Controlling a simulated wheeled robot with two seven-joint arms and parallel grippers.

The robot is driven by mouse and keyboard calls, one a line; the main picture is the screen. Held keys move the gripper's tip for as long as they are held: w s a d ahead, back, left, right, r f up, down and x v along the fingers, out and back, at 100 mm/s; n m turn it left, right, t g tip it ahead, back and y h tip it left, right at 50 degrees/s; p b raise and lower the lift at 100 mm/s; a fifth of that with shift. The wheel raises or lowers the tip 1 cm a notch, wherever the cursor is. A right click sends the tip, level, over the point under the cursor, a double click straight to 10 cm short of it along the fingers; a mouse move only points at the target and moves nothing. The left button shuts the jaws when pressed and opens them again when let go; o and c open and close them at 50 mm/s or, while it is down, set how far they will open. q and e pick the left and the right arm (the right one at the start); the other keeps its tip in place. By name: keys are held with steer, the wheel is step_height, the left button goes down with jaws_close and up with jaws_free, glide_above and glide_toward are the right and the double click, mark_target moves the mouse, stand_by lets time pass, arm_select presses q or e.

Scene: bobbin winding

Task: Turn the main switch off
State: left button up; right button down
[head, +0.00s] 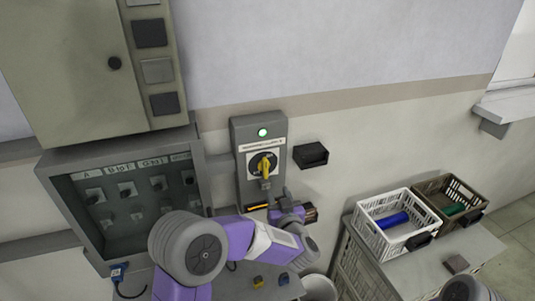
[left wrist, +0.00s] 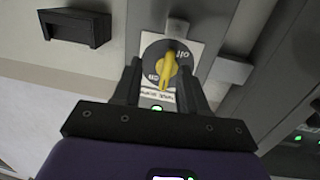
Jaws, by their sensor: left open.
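The main switch has a yellow handle (head: 264,167) on a round black dial, on a grey wall-mounted switch box (head: 243,187). The handle stands near upright in the head view. A green lamp (head: 263,132) glows above it. My left gripper (head: 276,193) is just below and in front of the dial. In the left wrist view the switch is upside down; the yellow handle (left wrist: 167,70) shows between the open fingers of my left gripper (left wrist: 161,62). Whether a finger touches it, I cannot tell.
A dark wall holder (head: 311,155) sits right of the switch box. A grey cabinet (head: 120,200) with several knobs is at left. A white crate (head: 372,211) with a blue roll and a brown crate (head: 427,187) stand on a bench at right.

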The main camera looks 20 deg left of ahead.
arm_select(q)
steer(key=n+y, duration=0.1)
steer(key=y, duration=0.1)
glide_toward(266, 165)
steer(key=w, duration=0.1)
steer(key=p+x, duration=0.1)
steer(key=x, duration=0.6)
steer(key=shift+w+a, duration=0.15)
steer(key=shift+a, duration=0.25)
jaws_close()
